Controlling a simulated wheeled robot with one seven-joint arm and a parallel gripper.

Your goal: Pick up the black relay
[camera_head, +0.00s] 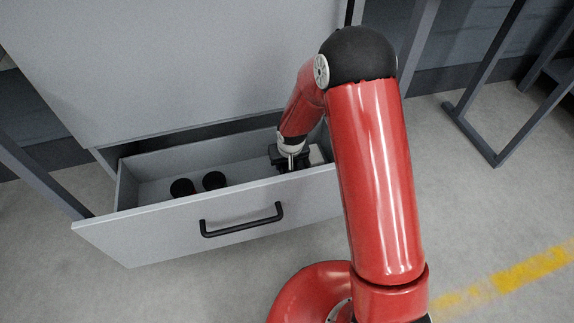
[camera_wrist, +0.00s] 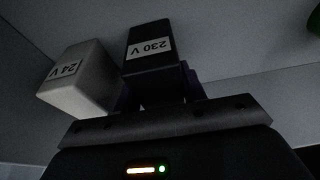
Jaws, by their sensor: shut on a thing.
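The black relay (camera_wrist: 149,52) has a white "230 V" label that shows upside down in the wrist view. My gripper (camera_head: 290,162) reaches down into the open drawer. In the wrist view its fingers are shut on the black relay, near the relay's lower end. In the head view my gripper hides the relay. A white relay (camera_wrist: 77,80) labelled "24 V" stands close to the left of the black one in the wrist view. I cannot tell whether the black relay touches the drawer floor.
The grey drawer (camera_head: 150,219) is pulled out of a grey cabinet (camera_head: 180,70), with a black handle (camera_head: 241,221) in front. Two dark round-topped things (camera_head: 182,188) and (camera_head: 214,180) lie in its left half.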

